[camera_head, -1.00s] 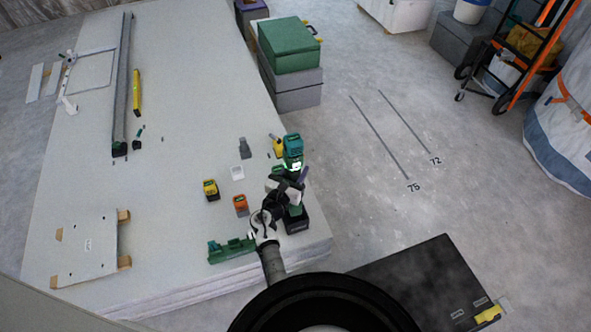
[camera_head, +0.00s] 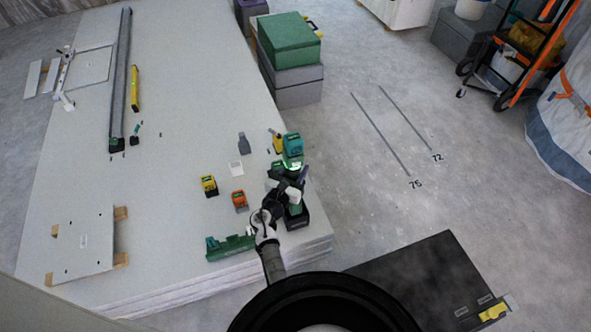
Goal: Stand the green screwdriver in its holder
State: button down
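My gripper (camera_head: 291,186) is small in the head view, at the right front corner of the pale stacked panels. It overlaps a green and black power tool (camera_head: 293,147), and I cannot tell whether it touches it. The gap between its fingers and anything in it cannot be made out. No green screwdriver can be told for sure. A small dark and green item (camera_head: 136,134) lies by the yellow level, too small to name. A long green rack (camera_head: 229,247) lies at the front edge, left of my wrist; I cannot tell whether it is the holder.
The panel stack (camera_head: 180,205) has a wide clear middle. Yellow (camera_head: 209,185) and orange (camera_head: 240,199) tools, a white block (camera_head: 236,168) and a grey bottle-like thing (camera_head: 243,143) stand left of my gripper.

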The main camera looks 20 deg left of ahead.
jog(key=shift+r+t+h+b, duration=0.15)
jog(key=shift+t+h+b, duration=0.2)
jog(key=shift+b, duration=0.65)
jog(key=shift+f+b, duration=2.45)
jog(key=shift+f, duration=0.35)
dwell(2.1)
jog(key=c, duration=0.8)
grip_release()
jog(key=shift+o, duration=1)
jog(key=shift+d+f, duration=0.1)
jog(key=shift+f, duration=0.15)
jog(key=o, duration=0.6)
jog(key=shift+r, duration=0.1)
jog(key=shift+s, duration=0.15)
jog(key=shift+s+a, duration=0.25)
jog(key=shift+s, duration=0.45)
